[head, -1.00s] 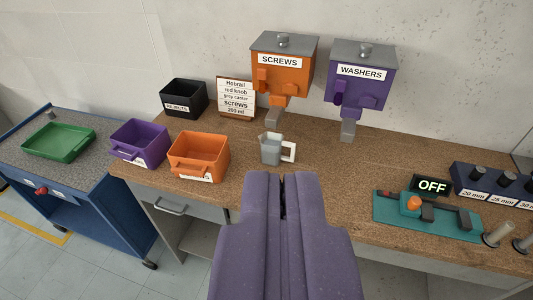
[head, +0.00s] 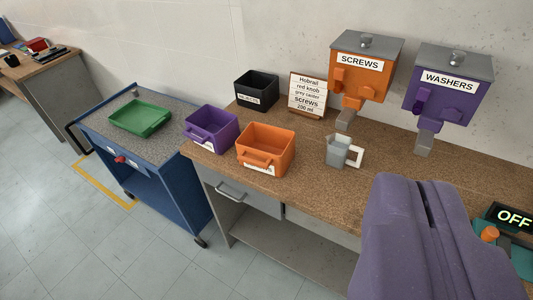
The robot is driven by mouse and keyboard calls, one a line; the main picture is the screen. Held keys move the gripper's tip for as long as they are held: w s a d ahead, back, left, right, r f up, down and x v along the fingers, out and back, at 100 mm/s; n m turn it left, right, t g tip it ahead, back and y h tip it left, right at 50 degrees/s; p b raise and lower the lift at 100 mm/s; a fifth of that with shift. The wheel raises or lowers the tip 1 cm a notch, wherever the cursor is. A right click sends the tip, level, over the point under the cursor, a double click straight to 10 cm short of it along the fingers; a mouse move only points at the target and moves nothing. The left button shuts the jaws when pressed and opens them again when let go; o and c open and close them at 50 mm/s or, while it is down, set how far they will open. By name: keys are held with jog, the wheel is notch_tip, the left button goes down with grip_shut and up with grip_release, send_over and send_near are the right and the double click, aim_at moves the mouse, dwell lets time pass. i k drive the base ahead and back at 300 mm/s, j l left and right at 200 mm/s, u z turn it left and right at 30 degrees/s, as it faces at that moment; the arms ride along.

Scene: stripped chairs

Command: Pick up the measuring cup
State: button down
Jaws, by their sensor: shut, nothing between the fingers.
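The measuring cup (head: 337,152) is a small grey jug with a white handle on its right side. It stands upright on the brown workbench, below the orange SCREWS dispenser (head: 361,75). My gripper (head: 428,190) is purple and shows at the lower right, its fingers shut with only a thin dark seam between them. It is in front of and to the right of the cup in the picture, apart from it and empty. It covers part of the bench behind it.
Orange (head: 266,150) and purple (head: 211,129) bins stand left of the cup, with a black bin (head: 257,92) and a sign (head: 307,95) behind. A purple WASHERS dispenser (head: 449,90) hangs at right. A blue cart (head: 165,180) holds a green tray (head: 141,118). Floor at lower left is clear.

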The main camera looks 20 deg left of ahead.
aim_at(339, 145)
jog(key=i+j+u, duration=0.25)
jog(key=i, duration=0.3)
jog(key=i+u, duration=0.25)
jog(key=i, duration=0.3)
jog(key=i+l, duration=0.25)
jog(key=i, duration=0.2)
